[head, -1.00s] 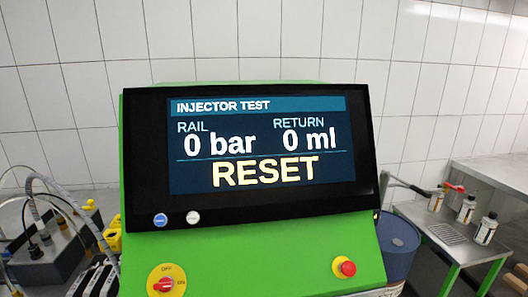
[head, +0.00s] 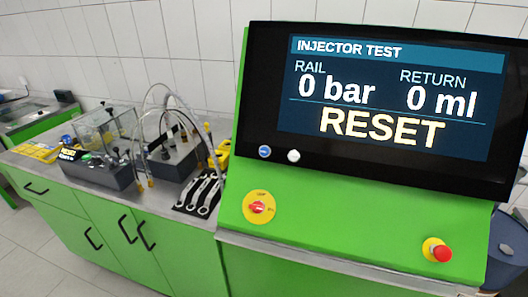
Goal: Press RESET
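The green test bench console carries a black-framed screen (head: 385,98) in the head view. It reads INJECTOR TEST, RAIL 0 bar, RETURN 0 ml and RESET in large yellow letters. Below the screen are a blue button (head: 264,152) and a white button (head: 293,156); any marking on them is too small to read. Neither of my grippers is in view.
The console also has a red rotary switch on a yellow plate (head: 258,207) and a red mushroom button (head: 438,250). The grey worktop (head: 130,197) holds a clear box (head: 105,128), hoses, a dark hose block and several wrenches (head: 203,192). A blue drum stands at far right.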

